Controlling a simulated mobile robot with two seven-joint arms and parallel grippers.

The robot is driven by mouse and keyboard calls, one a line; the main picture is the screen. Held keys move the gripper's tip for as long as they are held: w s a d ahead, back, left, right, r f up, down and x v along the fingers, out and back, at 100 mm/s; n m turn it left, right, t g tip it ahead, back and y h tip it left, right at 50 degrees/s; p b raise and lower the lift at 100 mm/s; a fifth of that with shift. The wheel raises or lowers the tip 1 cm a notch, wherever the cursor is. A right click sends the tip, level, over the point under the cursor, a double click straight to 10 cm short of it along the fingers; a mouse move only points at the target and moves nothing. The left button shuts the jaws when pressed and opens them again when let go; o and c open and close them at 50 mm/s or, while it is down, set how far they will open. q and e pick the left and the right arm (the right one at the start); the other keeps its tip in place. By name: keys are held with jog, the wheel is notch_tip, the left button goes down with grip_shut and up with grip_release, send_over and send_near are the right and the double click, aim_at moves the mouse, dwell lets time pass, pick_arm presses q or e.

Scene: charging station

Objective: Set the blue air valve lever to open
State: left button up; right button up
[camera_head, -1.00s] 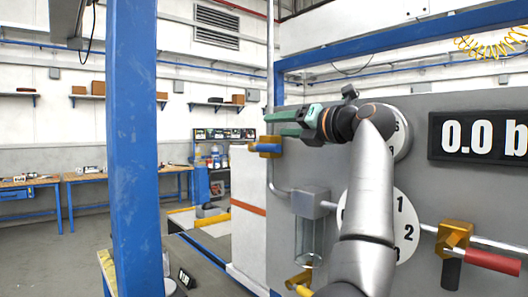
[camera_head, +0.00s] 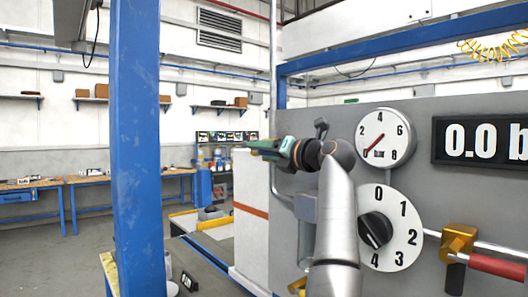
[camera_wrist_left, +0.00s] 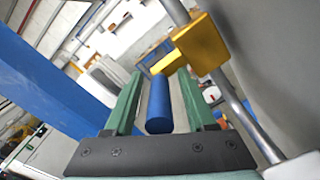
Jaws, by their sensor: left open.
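The blue air valve lever (camera_wrist_left: 159,103) shows in the left wrist view as a blue cylinder beneath the brass valve body (camera_wrist_left: 200,45), which sits on a metal pipe. My left gripper (camera_wrist_left: 160,78) is open, with its green fingers on either side of the blue lever. The lever lies between the fingers, with gaps visible. In the head view, my left gripper (camera_head: 262,147) is at the left edge of the grey panel and hides the lever and its valve. My right gripper is not in view.
The grey panel (camera_head: 410,178) carries a pressure gauge (camera_head: 385,137), a numbered dial with a black knob (camera_head: 375,230), a display (camera_head: 482,139) and a second brass valve (camera_head: 458,240) with a red lever (camera_head: 497,267). A blue post (camera_head: 136,150) stands left.

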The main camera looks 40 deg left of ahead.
pick_arm(q)
grip_shut()
dwell(1.3)
